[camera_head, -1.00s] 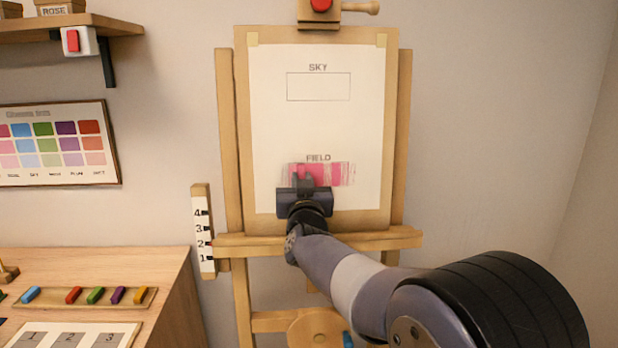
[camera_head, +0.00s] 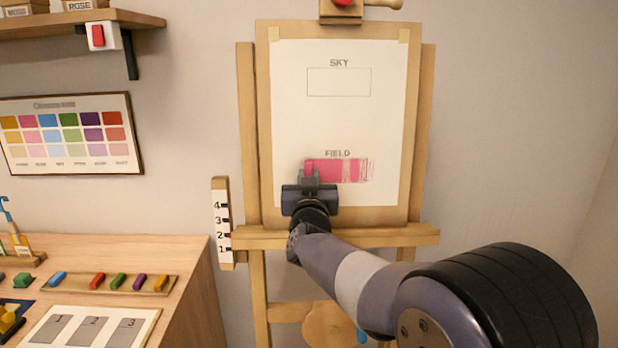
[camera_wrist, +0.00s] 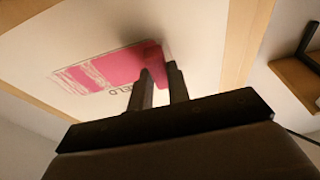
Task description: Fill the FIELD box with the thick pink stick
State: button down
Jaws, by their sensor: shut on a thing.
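The white paper (camera_head: 340,115) is on an easel and has an empty SKY box (camera_head: 339,82) above and a FIELD box (camera_head: 347,171) below. The FIELD box is solid pink at its left and middle; its right part is streaky with pale gaps. My gripper (camera_head: 309,176) is at the left end of the FIELD box, close to the paper. In the wrist view my gripper's fingers (camera_wrist: 160,72) are shut around a pink stick (camera_wrist: 152,52), mostly hidden, its tip at the pink patch. Whether it touches the paper is unclear.
The easel's ledge (camera_head: 335,237) runs below the paper. A table at the left holds a tray (camera_head: 168,285) of several coloured sticks and a numbered board (camera_head: 60,318). A colour chart (camera_head: 72,135) hangs on the wall under a shelf (camera_head: 150,20).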

jog(key=s, duration=0.6)
jog(key=shift+r, duration=0.35)
jog(key=p, duration=0.4)
send_near(365, 168)
jog(key=shift+w+d+r+p, duration=0.1)
jog(key=shift+w+r+p, duration=0.15)
jog(key=shift+w, duration=0.45)
jog(key=shift+w+r+p, duration=0.3)
jog(key=shift+w, duration=0.35)
jog(key=shift+w+d+r+p, duration=0.1)
jog(key=shift+w+r+p, duration=0.15)
jog(key=shift+w, duration=0.45)
jog(key=shift+w+f, duration=0.1)
jog(key=shift+w, duration=0.05)
jog(key=shift+w+b, duration=0.35)
jog(key=shift+w, duration=0.55)
jog(key=shift+a+f, duration=0.1)
jog(key=shift+a, duration=0.05)
